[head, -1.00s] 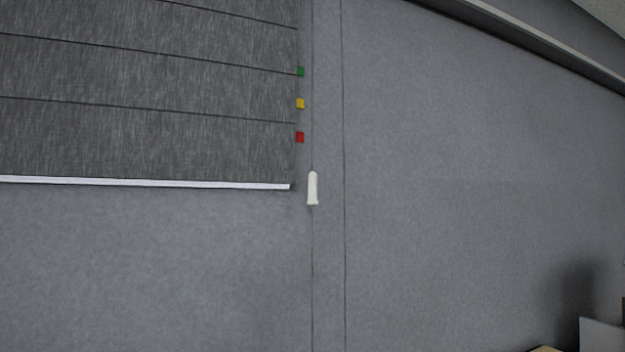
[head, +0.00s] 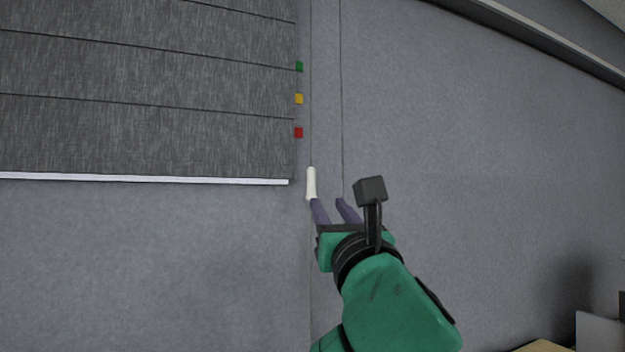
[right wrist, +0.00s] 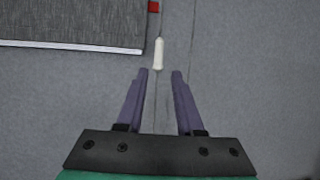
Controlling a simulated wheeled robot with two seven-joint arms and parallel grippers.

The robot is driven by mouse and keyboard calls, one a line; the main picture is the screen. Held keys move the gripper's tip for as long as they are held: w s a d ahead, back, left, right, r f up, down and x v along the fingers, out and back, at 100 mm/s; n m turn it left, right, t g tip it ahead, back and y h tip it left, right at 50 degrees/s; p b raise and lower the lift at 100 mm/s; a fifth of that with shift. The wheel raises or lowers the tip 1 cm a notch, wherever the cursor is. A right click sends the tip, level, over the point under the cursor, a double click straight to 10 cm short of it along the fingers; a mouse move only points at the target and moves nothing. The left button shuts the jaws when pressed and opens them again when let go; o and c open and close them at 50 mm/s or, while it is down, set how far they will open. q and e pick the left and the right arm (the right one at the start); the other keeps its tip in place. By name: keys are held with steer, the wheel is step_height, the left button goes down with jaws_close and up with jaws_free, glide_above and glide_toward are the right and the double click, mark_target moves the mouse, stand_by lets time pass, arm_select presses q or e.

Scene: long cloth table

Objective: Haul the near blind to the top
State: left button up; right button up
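The grey blind (head: 150,120) hangs at the left of the head view, its pale bottom bar (head: 150,180) below the red marker (head: 298,132). A white cord handle (head: 311,182) hangs on a thin cord just right of the blind; it also shows in the right wrist view (right wrist: 159,54). My right gripper (head: 331,203) is open and empty, with its fingertips just below the handle in the picture. In the right wrist view (right wrist: 160,73) the cord runs down between the two fingers. I cannot tell the gap in depth. My left gripper is not in view.
Yellow (head: 298,99) and green (head: 299,67) markers sit above the red one along the blind's edge. A second thin cord (head: 342,120) runs right of the handle. The wall on the right is bare. A pale box-like object (head: 600,332) stands at the lower right.

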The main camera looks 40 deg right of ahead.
mark_target(313, 180)
steer(key=p+x, duration=0.5)
steer(key=x, duration=0.9)
steer(key=shift+w+d, duration=0.2)
steer(key=shift+w, duration=0.25)
jaws_close()
steer(key=shift+f, duration=0.1)
stand_by(0.3)
